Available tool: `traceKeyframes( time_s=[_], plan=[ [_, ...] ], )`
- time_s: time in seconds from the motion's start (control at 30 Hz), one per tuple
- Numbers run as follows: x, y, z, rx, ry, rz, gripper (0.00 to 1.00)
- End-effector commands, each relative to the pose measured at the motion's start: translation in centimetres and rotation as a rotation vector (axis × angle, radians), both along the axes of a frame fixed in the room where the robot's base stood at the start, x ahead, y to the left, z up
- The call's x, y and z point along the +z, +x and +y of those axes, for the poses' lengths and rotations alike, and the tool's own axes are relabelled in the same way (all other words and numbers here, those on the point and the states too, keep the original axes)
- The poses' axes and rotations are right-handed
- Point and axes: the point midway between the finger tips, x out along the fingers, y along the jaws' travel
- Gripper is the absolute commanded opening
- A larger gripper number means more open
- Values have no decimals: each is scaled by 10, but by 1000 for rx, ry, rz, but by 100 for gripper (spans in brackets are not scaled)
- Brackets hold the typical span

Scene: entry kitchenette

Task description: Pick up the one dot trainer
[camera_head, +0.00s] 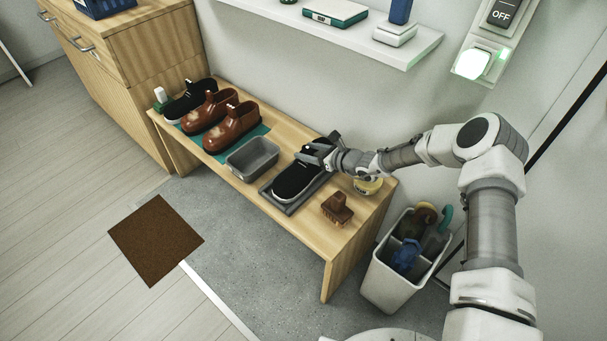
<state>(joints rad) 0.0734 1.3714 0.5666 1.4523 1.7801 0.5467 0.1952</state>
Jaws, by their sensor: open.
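A black trainer (293,182) with a pale sole edge lies on a dark grey tray (283,206) on the wooden bench. Another black trainer (186,103) stands at the bench's far left end. Any dot marking is too small to make out on either. My gripper (316,154) is open at the upper back end of the trainer on the tray. Its fingers overlap that end in the picture and partly hide it. I cannot tell whether they touch it.
Brown shoes (231,128) and an empty grey bin (252,158) stand left of the tray. A brown brush-like block (337,208) and a round yellowish tin (368,186) are to its right. A shelf (345,38) overhangs behind. A divided bin (386,285) stands on the floor.

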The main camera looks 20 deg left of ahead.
Motion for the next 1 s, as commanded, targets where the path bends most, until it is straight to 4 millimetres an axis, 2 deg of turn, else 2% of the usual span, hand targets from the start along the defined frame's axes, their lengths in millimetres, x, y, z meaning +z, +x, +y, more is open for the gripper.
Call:
traceKeyframes(
  time_s=[0.27,0.6,1.0],
  plan=[
    [-1,2,4,-1,-1,0,60],
    [-1,2,3,-1,0,0,1],
    [-1,2,3,-1,-1,-1,0]
  ],
)
